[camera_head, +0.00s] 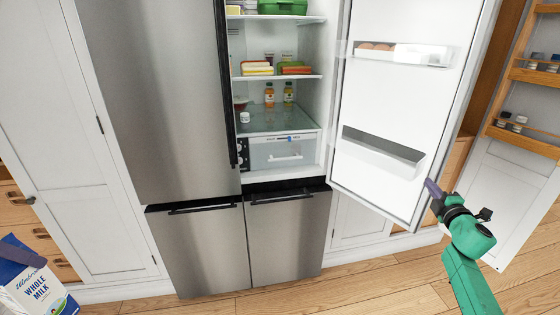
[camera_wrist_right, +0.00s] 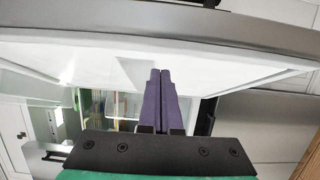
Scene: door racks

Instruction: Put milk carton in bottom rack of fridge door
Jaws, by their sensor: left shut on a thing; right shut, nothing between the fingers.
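The blue and white milk carton (camera_head: 40,290) is at the bottom left of the head view, partly cut off by the frame edge. My left gripper (camera_head: 22,252) is shut on it, with a purple finger across its upper part. The fridge door (camera_head: 385,95) stands open. Its bottom rack (camera_head: 383,152) is a grey-fronted bin that looks empty. My right gripper (camera_head: 431,187) is beside the door's lower outer edge. In the right wrist view its purple fingers (camera_wrist_right: 158,95) are together and empty, close to the door; contact cannot be told.
The door's upper rack (camera_head: 400,52) holds eggs. Fridge shelves (camera_head: 275,130) hold bottles and food boxes above a clear drawer. The left fridge door (camera_head: 155,90) is closed. An open cabinet door with wooden racks (camera_head: 530,75) stands at right. The wooden floor (camera_head: 370,285) in front is clear.

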